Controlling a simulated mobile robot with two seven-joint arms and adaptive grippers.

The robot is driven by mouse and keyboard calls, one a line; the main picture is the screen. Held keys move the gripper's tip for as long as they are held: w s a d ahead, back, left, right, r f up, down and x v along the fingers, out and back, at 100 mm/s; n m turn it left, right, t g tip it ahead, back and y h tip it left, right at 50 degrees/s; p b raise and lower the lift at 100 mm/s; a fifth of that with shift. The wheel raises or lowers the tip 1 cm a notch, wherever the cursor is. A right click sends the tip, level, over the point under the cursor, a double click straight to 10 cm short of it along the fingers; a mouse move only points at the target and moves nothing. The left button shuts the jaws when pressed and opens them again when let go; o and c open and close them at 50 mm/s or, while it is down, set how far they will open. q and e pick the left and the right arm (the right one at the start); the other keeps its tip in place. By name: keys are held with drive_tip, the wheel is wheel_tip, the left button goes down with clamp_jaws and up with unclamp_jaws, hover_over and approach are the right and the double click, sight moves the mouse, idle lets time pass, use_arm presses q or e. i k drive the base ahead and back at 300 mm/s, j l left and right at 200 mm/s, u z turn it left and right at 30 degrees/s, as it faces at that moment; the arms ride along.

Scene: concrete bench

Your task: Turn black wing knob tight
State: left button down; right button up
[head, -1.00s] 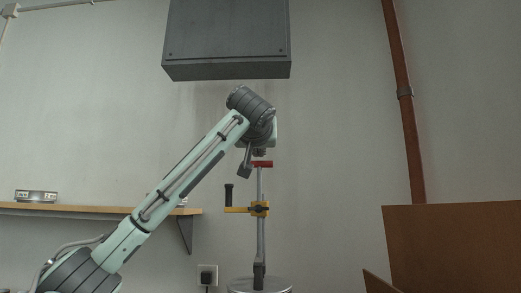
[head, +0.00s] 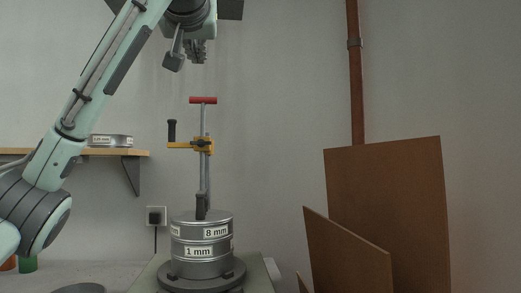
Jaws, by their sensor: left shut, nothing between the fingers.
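A metal rod (head: 206,172) stands upright above a stack of round metal sieves (head: 185,245) labelled 8 mm and 1 mm. A red crossbar (head: 203,100) tops the rod. A yellow bracket (head: 182,145) on the rod carries an upright black handle (head: 172,130) at its left end and a small dark part where it meets the rod. A black piece (head: 201,208) sits at the rod's foot on the lid. I cannot tell which dark part is the wing knob. My left gripper (head: 199,60) is shut and empty, above the red crossbar and apart from it. My right gripper is out of view.
A wall shelf (head: 125,152) with a labelled sieve (head: 110,141) is at left. A power socket (head: 156,216) is behind the stack. Brown boards (head: 385,200) stand at right. Open air surrounds the rod.

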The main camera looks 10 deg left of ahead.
sight(200, 142)
drive_tip(key=k+l, duration=0.2)
drive_tip(key=k, duration=0.3)
drive_tip(key=k+l, duration=0.2)
drive_tip(key=k, duration=0.25)
